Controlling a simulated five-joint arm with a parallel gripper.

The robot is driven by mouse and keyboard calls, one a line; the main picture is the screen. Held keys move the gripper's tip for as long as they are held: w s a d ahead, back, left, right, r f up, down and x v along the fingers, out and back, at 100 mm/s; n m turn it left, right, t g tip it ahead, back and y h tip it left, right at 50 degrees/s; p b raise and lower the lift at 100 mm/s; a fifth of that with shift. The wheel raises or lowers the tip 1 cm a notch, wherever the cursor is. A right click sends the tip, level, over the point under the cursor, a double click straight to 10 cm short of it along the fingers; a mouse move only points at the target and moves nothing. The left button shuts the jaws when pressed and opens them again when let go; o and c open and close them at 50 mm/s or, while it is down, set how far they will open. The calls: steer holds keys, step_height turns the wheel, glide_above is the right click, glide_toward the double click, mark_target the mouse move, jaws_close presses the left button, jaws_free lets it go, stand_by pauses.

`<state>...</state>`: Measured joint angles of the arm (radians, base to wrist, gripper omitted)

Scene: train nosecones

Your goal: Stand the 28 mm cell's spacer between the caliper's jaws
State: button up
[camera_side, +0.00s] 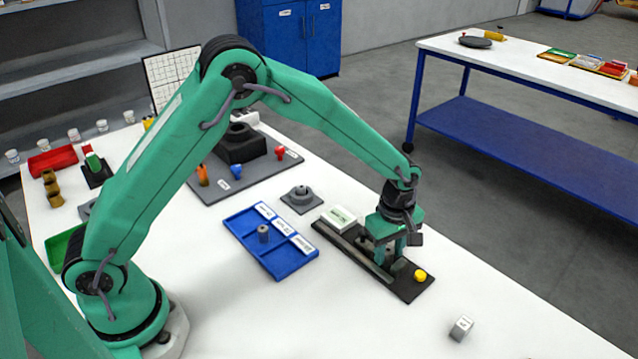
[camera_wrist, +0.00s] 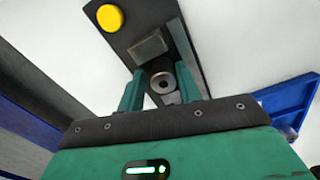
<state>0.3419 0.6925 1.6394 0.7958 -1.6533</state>
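The caliper (camera_side: 410,290) is a long dark base with a yellow knob (camera_side: 420,275) at its near end; the knob also shows in the wrist view (camera_wrist: 109,18). My gripper (camera_side: 390,258) points down over the caliper. In the wrist view, its two teal fingers (camera_wrist: 162,80) stand either side of a grey spacer (camera_wrist: 163,84) with a central hole and appear closed on it. The spacer is next to a metal jaw block (camera_wrist: 150,47). The fingers partly hide the other jaw, so I cannot tell whether the spacer touches either jaw or its floor.
A blue divided tray (camera_side: 284,268) with white labels lies left of the caliper, holding another grey spacer (camera_side: 263,233). A grey round fixture (camera_side: 299,198) stands behind it. A small light cube (camera_side: 461,328) lies front right.

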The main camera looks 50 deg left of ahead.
mark_target(387, 249)
steer(key=shift+s+r, duration=0.1)
steer(key=shift+s, duration=0.25)
step_height(387, 249, up, 12)
steer(key=shift+w, duration=0.15)
stand_by(0.6)
stand_by(0.5)
steer(key=s+a+r+m+t, duration=0.2)
steer(key=s+a+r+m, duration=0.5)
steer(key=s+a+r, duration=0.35)
steer(key=s+a+m+t, duration=0.1)
steer(key=s+a+m, duration=0.2)
steer(key=s, duration=0.4)
steer(key=s+a+m+t, duration=0.2)
steer(key=s+a+m, duration=0.1)
steer(key=s+m, duration=0.2)
steer(key=s, duration=0.2)
steer(key=shift+s+a+r, duration=0.15)
steer(key=shift+s+a, duration=0.1)
steer(key=shift+s, duration=0.05)
